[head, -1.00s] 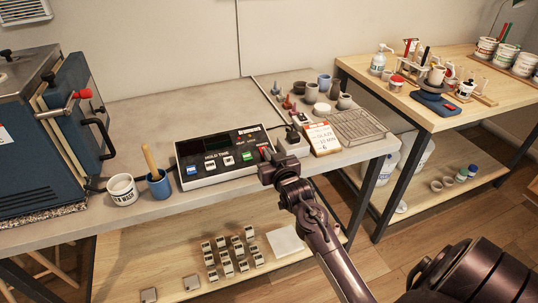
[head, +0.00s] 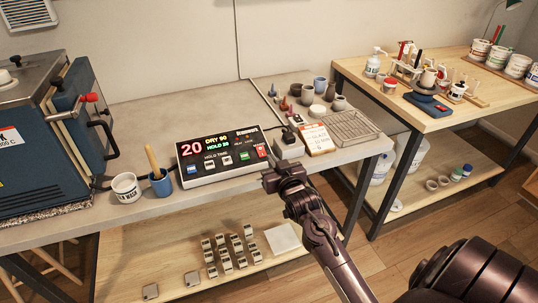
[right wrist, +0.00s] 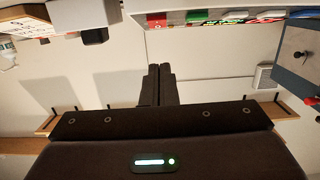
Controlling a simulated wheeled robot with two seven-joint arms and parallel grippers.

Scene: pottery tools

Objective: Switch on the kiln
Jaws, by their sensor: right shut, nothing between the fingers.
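The kiln (head: 40,150) is a blue box with a grey top at the left of the table in the head view. A red switch (head: 262,151) sits at the controller's right end. My right gripper (head: 270,182) is shut and empty, just in front of the controller's lower right corner, apart from the switch. In the right wrist view its closed fingers (right wrist: 158,84) point toward the controller's edge (right wrist: 215,15). My left gripper is not in view.
A white tub (head: 125,187) and a blue cup (head: 160,182) stand left of the controller. A grey block (head: 288,148), a note card (head: 316,138) and a wire rack (head: 350,128) are to its right. Small pots stand behind. The lower shelf (head: 180,255) holds small pale blocks.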

